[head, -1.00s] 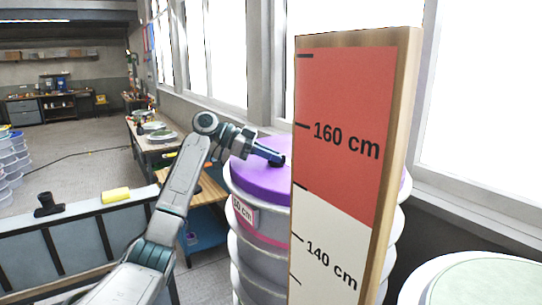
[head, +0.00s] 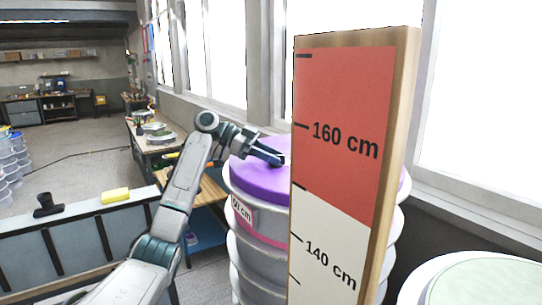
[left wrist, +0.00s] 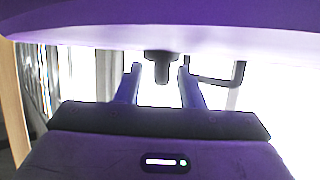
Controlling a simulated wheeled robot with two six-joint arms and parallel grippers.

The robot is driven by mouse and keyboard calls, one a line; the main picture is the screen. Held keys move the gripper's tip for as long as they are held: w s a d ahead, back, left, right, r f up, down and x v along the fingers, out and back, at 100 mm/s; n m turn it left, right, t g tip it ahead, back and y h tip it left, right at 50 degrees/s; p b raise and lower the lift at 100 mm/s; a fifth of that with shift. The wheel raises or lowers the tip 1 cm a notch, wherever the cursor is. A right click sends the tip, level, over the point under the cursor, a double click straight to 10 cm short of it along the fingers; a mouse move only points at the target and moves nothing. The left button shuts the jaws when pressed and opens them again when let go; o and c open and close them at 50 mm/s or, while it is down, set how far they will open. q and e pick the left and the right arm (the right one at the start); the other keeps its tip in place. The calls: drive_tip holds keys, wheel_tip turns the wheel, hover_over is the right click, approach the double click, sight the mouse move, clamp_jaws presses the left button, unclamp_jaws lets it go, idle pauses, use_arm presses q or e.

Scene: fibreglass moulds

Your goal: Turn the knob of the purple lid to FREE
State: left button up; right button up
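The purple lid (head: 258,185) tops a tall pale ribbed drum in the head view, partly hidden behind a height board. It also fills the top of the left wrist view (left wrist: 160,16). My left gripper (head: 276,158) is just over the lid, beside the board's left edge. In the left wrist view the dark knob (left wrist: 161,66) appears between the two fingers, with a gap on both sides. The gripper is open and not closed on it. The knob's markings, including FREE, cannot be read. My right gripper is not in view.
The upright height board (head: 342,130), marked 160 cm and 140 cm, stands in front of the drum. A pale round lid (head: 490,280) is at the lower right. A low partition with a yellow sponge (head: 116,195) and a black object (head: 47,204) is at the left.

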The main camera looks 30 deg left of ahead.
use_arm(q)
drive_tip(key=shift+a, duration=0.15)
drive_tip(key=b+v, duration=0.5)
drive_tip(key=v, duration=0.4)
drive_tip(key=shift+s+a+r, duration=0.2)
drive_tip(key=shift+s+a, duration=0.05)
drive_tip(key=shift+s+a+r, duration=0.15)
drive_tip(key=shift+a+r, duration=0.1)
drive_tip(key=shift+a, duration=0.05)
